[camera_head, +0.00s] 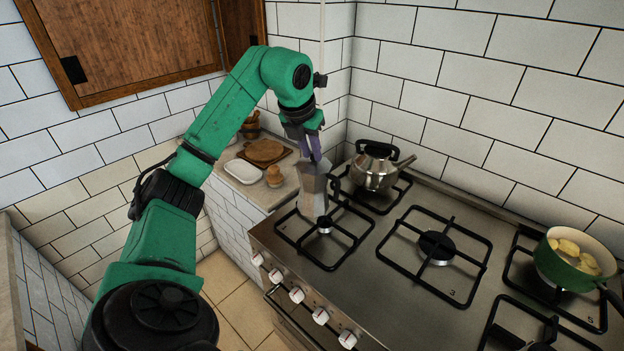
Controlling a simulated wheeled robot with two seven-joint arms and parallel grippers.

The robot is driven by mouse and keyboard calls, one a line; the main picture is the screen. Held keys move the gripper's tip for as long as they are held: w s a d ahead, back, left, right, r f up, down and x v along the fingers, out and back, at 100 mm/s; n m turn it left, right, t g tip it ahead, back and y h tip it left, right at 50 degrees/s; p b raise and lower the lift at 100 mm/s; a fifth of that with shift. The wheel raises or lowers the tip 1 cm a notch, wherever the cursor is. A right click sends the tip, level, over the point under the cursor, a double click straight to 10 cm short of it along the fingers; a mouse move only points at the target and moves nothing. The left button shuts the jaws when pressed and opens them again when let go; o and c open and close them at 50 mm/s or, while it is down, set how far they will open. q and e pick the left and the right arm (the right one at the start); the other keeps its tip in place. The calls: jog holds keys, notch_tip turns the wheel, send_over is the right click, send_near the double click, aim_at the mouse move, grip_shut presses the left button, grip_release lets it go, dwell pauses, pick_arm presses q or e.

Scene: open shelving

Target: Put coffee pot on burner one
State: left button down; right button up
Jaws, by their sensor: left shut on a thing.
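The coffee pot (312,192) is a grey, faceted metal moka pot with a dark handle at its right side. It is roughly upright over the front-left burner (325,229), at the left part of its grate. I cannot tell whether its base touches the grate. My left gripper (315,157) points down and is shut on the top of the coffee pot, hiding part of it. My right gripper is not in view.
A silver kettle (374,167) stands on the back-left burner, close behind the pot. The middle burner (436,246), by a "3", is empty. A green pot (575,262) with yellowish food is at right. A counter with a wooden board (263,151) and jar (274,176) lies left.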

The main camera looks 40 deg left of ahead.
aim_at(309, 167)
pick_arm(q)
notch_tip(309, 167, down, 6)
jog(key=shift+s+r, duration=0.15)
jog(key=shift+r, duration=0.1)
jog(key=c, duration=0.7)
grip_release()
jog(key=shift+d, duration=0.1)
jog(key=shift+r, duration=0.1)
jog(key=shift+s+r, duration=0.15)
jog(key=shift+r, duration=0.15)
jog(key=v, duration=1.1)
jog(key=shift+s, duration=0.15)
